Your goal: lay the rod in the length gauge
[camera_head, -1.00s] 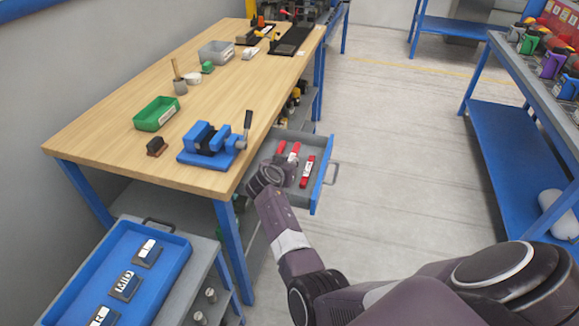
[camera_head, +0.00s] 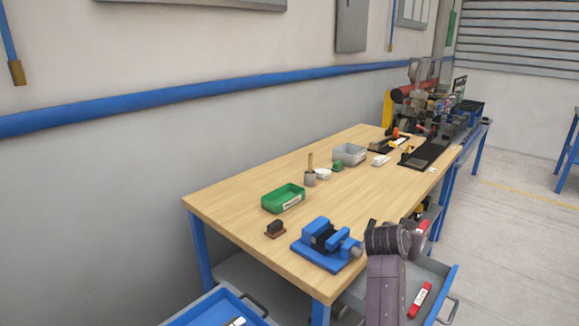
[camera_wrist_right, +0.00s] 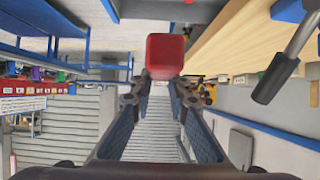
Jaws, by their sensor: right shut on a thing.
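My right gripper (camera_wrist_right: 162,82) is shut on a red bar (camera_wrist_right: 165,54), whose square end faces the camera in the right wrist view. In the head view my right wrist hides the fingers; a red piece (camera_head: 424,227) shows beside it, probably the held bar. Another red bar with a white label (camera_head: 420,299) lies in the open drawer (camera_head: 446,291) below. I cannot tell for sure which thing is the length gauge; a long black plate (camera_head: 427,153) lies at the table's far end. My left gripper is not in view.
A blue vise (camera_head: 327,245) stands at the near table edge, close to my right wrist; its dark handle (camera_wrist_right: 275,78) shows in the wrist view. A green bin (camera_head: 283,198), a dark block (camera_head: 275,229) and a grey bin (camera_head: 350,154) stand on the wooden table (camera_head: 235,212).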

